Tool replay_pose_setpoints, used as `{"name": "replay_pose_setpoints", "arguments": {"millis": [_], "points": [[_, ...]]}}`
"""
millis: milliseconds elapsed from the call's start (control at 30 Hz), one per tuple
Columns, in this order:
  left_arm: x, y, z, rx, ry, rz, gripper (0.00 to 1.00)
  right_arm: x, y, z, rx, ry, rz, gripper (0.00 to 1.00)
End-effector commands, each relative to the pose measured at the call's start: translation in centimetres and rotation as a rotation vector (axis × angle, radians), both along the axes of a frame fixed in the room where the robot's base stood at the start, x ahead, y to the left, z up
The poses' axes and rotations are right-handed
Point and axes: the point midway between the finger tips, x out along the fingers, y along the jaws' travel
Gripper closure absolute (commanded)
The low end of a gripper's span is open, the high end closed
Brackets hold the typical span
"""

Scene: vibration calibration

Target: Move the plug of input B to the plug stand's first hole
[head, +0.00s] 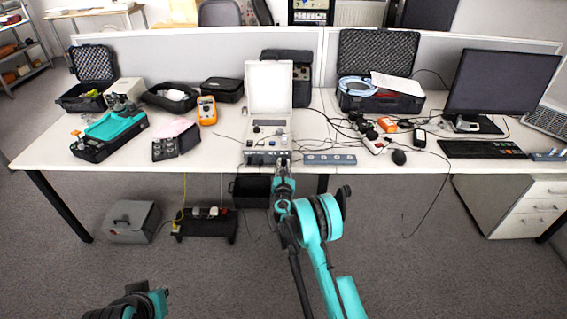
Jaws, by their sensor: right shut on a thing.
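The calibration unit (268,135) is a grey-white case with its lid open upright, standing at the table's middle front. Its front panel with sockets faces me. The plug stand (330,159) is a low blue-grey bar with a row of holes, just right of the unit at the table's front edge. My right gripper (283,162) is at the right end of the unit's front panel, left of the stand. It is shut on a plug, apparently that of input B; the gripper hides it, and I cannot tell if it is still in its socket.
Right of the unit are cables, a power strip (372,140), a mouse (398,157), a keyboard (481,149) and a monitor (500,80). On the left are an orange multimeter (207,111) and several cases. Part of my left arm shows at bottom left.

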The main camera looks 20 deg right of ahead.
Motion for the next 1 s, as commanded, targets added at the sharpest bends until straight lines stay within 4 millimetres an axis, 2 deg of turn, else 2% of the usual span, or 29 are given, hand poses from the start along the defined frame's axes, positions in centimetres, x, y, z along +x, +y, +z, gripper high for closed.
{"name": "replay_pose_setpoints", "arguments": {"millis": [167, 200, 300, 667, 1000], "points": [[0.0, 0.0, 0.0, 0.0, 0.0, 0.0, 1.0, 0.0, 0.0, 0.0, -0.022, 0.006, 0.0, 1.0], [0.0, 0.0, 0.0, 0.0, 0.0, 0.0, 1.0, 0.0, 0.0, 0.0, -0.021, 0.006, 0.0, 0.8], [0.0, 0.0, 0.0, 0.0, 0.0, 0.0, 1.0, 0.0, 0.0, 0.0, -0.02, 0.006, 0.0, 0.58], [0.0, 0.0, 0.0, 0.0, 0.0, 0.0, 1.0, -0.2, 0.1, 0.0, -0.017, 0.005, 0.0, 0.58], [0.0, 0.0, 0.0, 0.0, 0.0, 0.0, 1.0, -1.9, 0.6, 0.0, -0.017, 0.005, 0.0, 0.58]]}}
